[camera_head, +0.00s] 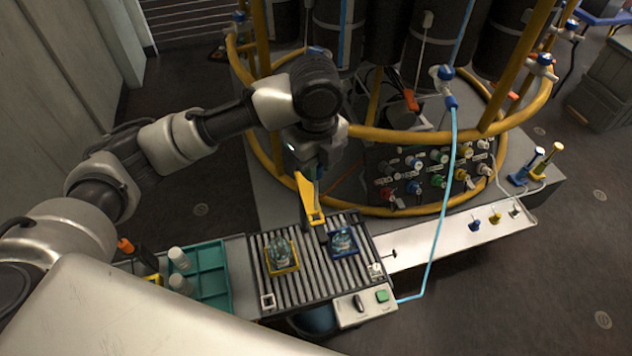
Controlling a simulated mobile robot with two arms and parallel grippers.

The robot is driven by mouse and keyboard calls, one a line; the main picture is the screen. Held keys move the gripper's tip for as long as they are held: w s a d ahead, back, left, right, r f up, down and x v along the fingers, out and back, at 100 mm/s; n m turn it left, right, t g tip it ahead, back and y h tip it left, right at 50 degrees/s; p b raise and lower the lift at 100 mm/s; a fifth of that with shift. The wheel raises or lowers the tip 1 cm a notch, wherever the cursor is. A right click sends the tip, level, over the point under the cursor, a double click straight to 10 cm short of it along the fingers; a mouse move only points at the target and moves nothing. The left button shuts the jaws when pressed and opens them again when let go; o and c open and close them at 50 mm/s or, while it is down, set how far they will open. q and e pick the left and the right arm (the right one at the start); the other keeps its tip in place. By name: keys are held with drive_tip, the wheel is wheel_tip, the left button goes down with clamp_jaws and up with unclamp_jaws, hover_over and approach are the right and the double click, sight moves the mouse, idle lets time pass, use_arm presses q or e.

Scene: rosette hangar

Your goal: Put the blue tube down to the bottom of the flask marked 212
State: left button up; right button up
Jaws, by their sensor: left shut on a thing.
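My left gripper (318,218) reaches down over the roller table, just behind two flasks. It is shut on a narrow blue piece, seemingly the blue tube (319,183), mostly hidden by the yellow finger and the wrist. One clear flask (281,254) stands in a yellow holder, left of and in front of the gripper. Another clear flask (342,242) stands in a blue holder, closer to the fingertips and to their right. I cannot read a number on either flask. I cannot tell whether the tube's lower end touches a flask. My right gripper is out of view.
The roller table (305,287) has a control box (366,306) at its front. A teal tray (208,278) with white-capped pieces is at left. A light-blue hose (438,215) hangs at right. The yellow-railed rosette (420,135) with its valve panel stands behind.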

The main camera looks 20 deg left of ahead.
use_arm(q)
wheel_tip(320, 180, up, 3)
drive_tip(key=shift+r, duration=0.55)
wheel_tip(320, 180, up, 12)
drive_tip(key=p, duration=1.4)
idle(0.8)
drive_tip(key=shift+f, duration=0.1)
drive_tip(key=w+d+f+b, duration=0.1)
drive_tip(key=w+f+b, duration=0.2)
drive_tip(key=f+b, duration=0.4)
drive_tip(key=w+d+f+b, duration=0.2)
drive_tip(key=f+b, duration=0.6)
drive_tip(key=f, duration=0.8)
drive_tip(key=w+d+f+b, duration=0.2)
drive_tip(key=f+b, duration=0.5)
drive_tip(key=f, duration=0.4)
drive_tip(key=shift+w+d+f+b, duration=0.2)
drive_tip(key=shift+w+b, duration=0.2)
drive_tip(key=shift+w, duration=0.4)
